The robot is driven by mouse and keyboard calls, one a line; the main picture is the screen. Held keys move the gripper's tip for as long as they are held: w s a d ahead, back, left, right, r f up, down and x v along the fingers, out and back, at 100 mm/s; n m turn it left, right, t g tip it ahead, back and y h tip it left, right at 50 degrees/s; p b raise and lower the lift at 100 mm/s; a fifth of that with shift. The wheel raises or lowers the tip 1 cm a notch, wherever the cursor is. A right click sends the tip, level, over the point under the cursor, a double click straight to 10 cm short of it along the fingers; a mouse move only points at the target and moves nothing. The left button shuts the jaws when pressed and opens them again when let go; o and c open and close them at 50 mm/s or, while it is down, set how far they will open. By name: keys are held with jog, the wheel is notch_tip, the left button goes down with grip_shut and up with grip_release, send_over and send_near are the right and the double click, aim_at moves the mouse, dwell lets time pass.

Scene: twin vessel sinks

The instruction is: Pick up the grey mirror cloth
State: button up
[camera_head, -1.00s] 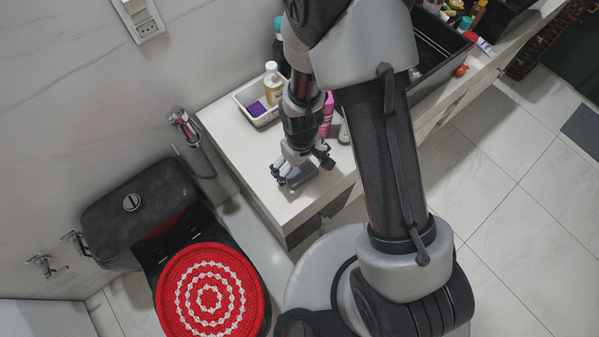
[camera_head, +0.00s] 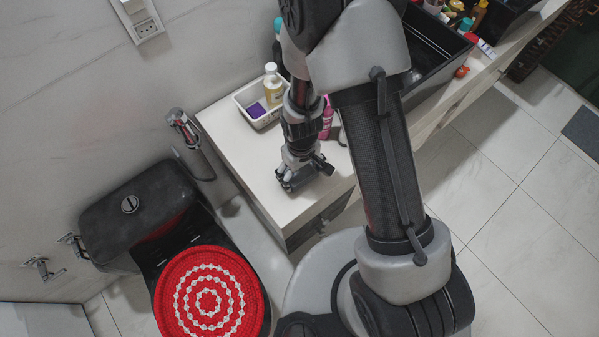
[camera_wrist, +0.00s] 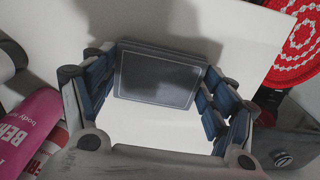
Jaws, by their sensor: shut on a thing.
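The grey mirror cloth (camera_wrist: 158,78) shows in the wrist view as a dark grey rectangular block between my fingers. In the head view only part of the grey cloth (camera_head: 299,181) shows, at the front end of the white counter, mostly covered by my gripper (camera_head: 291,178). In the wrist view my gripper (camera_wrist: 158,92) has its blue-padded fingers on both short sides of the cloth, shut on it. I cannot tell whether the cloth still touches the counter.
A white tray (camera_head: 243,98) with a yellowish bottle (camera_head: 273,88) and a purple item stands behind my gripper. A pink bottle (camera_wrist: 35,130) is close by, at the wrist view's left. The toilet with a red cover (camera_head: 208,298) is left of the counter (camera_head: 238,150).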

aim_at(301, 174)
jog(key=shift+r, duration=0.1)
jog(key=shift+c, duration=0.3)
notch_tip(301, 174, up, 20)
jog(key=p, duration=0.6)
jog(key=shift+p, duration=0.35)
jog(key=o, duration=0.5)
jog(key=c, duration=0.4)
jog(key=w+d+m, duration=0.2)
jog(key=d, duration=0.1)
jog(key=w+d+r+m, duration=0.1)
jog(key=w+d+m, duration=0.1)
jog(key=d, duration=0.2)
jog(key=w+d+r+m, duration=0.1)
jog(key=w+d+m, duration=0.1)
jog(key=d, duration=0.1)
jog(key=shift+w+d+r, duration=0.15)
jog(key=shift+w+d, duration=0.05)
jog(key=shift+d, duration=0.15)
